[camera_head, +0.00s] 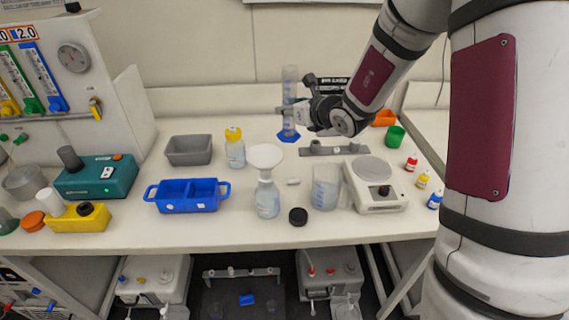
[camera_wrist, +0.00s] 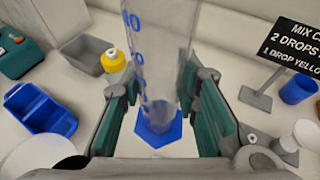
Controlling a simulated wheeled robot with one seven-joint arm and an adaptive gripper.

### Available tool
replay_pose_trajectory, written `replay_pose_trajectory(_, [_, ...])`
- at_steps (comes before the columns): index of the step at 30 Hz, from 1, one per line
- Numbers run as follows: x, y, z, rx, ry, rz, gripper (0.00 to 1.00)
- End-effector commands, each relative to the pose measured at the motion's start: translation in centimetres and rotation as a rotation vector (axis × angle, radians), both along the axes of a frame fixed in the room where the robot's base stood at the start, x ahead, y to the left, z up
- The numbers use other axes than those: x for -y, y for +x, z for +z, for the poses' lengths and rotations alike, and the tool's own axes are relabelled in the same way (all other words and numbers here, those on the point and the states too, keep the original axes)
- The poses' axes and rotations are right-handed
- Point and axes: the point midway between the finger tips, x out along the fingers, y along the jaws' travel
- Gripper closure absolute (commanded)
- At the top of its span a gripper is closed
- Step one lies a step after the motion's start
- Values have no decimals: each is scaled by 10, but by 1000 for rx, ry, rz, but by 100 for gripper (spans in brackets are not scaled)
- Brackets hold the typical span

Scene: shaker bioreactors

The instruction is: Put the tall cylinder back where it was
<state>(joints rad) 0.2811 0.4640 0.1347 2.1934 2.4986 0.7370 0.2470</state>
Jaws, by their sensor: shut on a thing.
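The tall cylinder (camera_head: 290,88) is clear with blue markings and a blue hexagonal foot (camera_head: 288,136). It is upright at the back of the bench, left of the black sign. My gripper (camera_head: 284,110) reaches it from the right and is shut on its tube. In the wrist view the cylinder (camera_wrist: 160,60) stands between my two green-padded fingers, with its blue foot (camera_wrist: 158,130) below them. I cannot tell whether the foot touches the bench or is slightly above it.
Near it are a yellow-capped bottle (camera_head: 235,148), a flask with a white funnel (camera_head: 267,195), a grey holder (camera_head: 334,150) and a black sign (camera_wrist: 292,46). A grey bin (camera_head: 189,150), blue tray (camera_head: 187,205), beaker (camera_head: 326,188) and scale (camera_head: 374,184) stand farther off. Bare bench surrounds the foot.

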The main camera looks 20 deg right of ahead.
Motion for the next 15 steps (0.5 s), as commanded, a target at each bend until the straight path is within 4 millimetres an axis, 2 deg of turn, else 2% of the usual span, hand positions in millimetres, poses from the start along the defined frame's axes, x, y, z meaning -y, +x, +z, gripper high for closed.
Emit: replay_pose_trajectory(15, [-1, 34, -17, 18, 7, 68, 100])
